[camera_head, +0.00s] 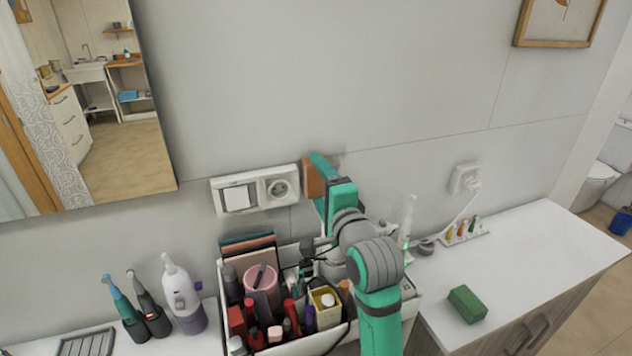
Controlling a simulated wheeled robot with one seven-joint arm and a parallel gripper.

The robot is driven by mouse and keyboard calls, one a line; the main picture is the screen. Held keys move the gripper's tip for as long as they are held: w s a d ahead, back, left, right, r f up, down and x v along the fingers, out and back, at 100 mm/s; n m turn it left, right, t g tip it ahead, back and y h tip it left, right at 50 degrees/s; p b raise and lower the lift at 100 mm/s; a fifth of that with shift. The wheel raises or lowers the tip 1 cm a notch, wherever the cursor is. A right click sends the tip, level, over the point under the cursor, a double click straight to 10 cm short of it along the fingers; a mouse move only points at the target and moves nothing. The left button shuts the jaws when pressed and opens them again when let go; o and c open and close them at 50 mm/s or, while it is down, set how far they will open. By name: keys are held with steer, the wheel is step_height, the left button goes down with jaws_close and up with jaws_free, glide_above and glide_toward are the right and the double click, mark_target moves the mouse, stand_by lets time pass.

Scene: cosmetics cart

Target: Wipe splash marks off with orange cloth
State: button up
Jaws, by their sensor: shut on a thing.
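My gripper (318,178) is at the wall, just right of the switch and socket plate. It is shut on the orange cloth (309,181), which shows as a small brown-orange patch at the wall. I cannot tell if the cloth touches the wall. No splash marks can be made out; the gripper and arm hide part of the wall there.
The white switch and socket plate (255,190) is close left of the gripper. A cart (343,337) full of cosmetics stands below my arm. A counter (545,255) at right holds a green block (467,304) and a small brush rack (465,233). A mirror (160,150) hangs left.

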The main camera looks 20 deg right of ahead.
mark_target(341, 161)
steer(key=shift+d, duration=0.8)
steer(key=shift+w+d, duration=0.1)
steer(key=shift+d, duration=1.95)
steer(key=shift+d, duration=0.15)
steer(key=shift+w+d, duration=0.15)
steer(key=shift+d, duration=1.65)
steer(key=shift+r, duration=0.85)
steer(key=shift+a, duration=1.1)
steer(key=shift+s+a, duration=0.2)
steer(key=shift+a, duration=2.75)
